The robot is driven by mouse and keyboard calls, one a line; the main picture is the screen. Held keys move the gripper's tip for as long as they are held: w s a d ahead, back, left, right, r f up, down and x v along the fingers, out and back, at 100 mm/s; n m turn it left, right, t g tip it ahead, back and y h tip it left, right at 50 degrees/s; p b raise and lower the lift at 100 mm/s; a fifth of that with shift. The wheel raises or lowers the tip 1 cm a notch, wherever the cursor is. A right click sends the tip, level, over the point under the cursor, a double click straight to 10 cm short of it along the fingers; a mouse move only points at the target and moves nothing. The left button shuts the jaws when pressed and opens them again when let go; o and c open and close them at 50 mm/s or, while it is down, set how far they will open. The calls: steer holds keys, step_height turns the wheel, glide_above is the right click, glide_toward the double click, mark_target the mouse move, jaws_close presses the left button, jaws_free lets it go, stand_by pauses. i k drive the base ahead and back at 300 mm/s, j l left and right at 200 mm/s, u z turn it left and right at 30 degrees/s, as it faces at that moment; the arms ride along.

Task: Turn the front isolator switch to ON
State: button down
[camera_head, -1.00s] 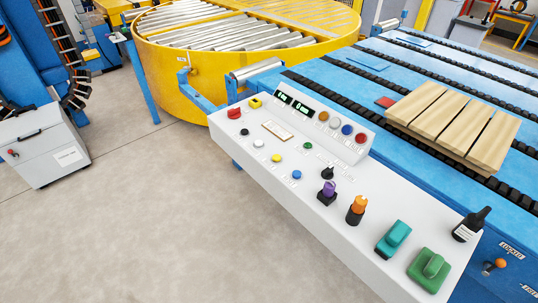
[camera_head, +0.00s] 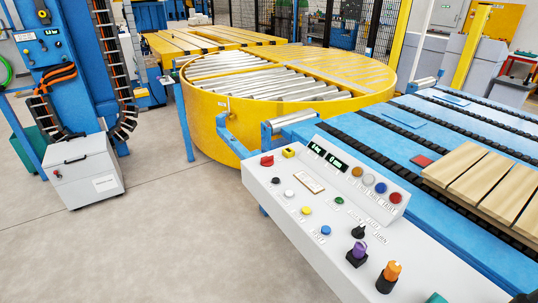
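A white control panel (camera_head: 330,245) runs from the centre to the lower right. Its rotary knobs include a black one (camera_head: 358,231), a purple one (camera_head: 358,250) and an orange one (camera_head: 388,277) on a black base. A sliver of a teal knob (camera_head: 436,298) shows at the bottom edge. A red knob (camera_head: 267,160) sits at the panel's far left corner. The labels are too small to read, so I cannot tell which knob is the front isolator switch or how it is set. My gripper is not in view.
A yellow roller turntable (camera_head: 215,118) stands behind the panel. A blue chain conveyor (camera_head: 450,125) with wooden slats (camera_head: 480,180) lies to the right. A grey box (camera_head: 85,172) stands beside a blue machine column (camera_head: 65,60) at left. The floor (camera_head: 170,240) in front is clear.

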mark_target(267, 160)
steer(key=i+j+z, duration=0.3)
steer(key=j, duration=1.6)
steer(key=j+z, duration=0.3)
steer(key=j, duration=1.55)
steer(key=k, duration=0.05)
